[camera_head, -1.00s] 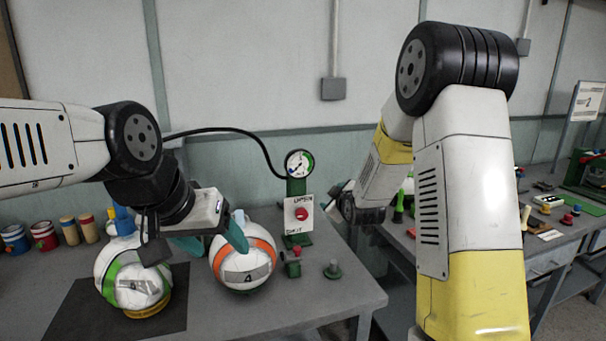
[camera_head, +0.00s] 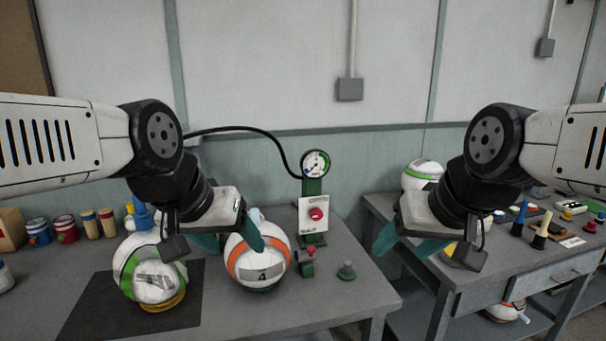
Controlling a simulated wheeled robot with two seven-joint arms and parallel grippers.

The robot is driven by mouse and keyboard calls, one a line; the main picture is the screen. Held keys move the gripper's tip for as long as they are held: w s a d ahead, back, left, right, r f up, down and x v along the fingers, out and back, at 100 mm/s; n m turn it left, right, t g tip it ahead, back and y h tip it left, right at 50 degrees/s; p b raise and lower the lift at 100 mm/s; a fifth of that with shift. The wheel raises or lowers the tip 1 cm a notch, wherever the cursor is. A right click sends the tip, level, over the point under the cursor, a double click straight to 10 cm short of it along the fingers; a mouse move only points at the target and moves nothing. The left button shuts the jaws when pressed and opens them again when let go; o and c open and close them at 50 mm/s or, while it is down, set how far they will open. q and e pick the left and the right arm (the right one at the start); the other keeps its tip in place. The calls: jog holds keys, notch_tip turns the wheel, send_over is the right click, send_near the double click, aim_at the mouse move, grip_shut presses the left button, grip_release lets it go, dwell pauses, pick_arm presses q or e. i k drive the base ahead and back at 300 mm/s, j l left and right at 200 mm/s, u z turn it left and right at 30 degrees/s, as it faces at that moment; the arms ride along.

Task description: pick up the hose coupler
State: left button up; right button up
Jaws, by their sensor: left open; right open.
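I cannot single out the hose coupler for sure. A black hose (camera_head: 262,135) runs from the gauge stand leftward behind my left arm, where its far end is hidden. A blue fitting (camera_head: 142,215) stands on top of the green-striped ball (camera_head: 155,283) at the left, partly behind my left gripper; I cannot tell whether the hose joins it. My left gripper (camera_head: 229,240) is open, with teal fingers in front of the orange-striped ball (camera_head: 262,262). My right gripper (camera_head: 408,243) is open and empty, over the gap between the two tables.
The gauge stand (camera_head: 314,190) has a white panel with a red button. Cans (camera_head: 65,228) stand at left. The right table (camera_head: 470,285) holds another ball and small parts.

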aim_at(142, 217)
jog(key=u, duration=1.35)
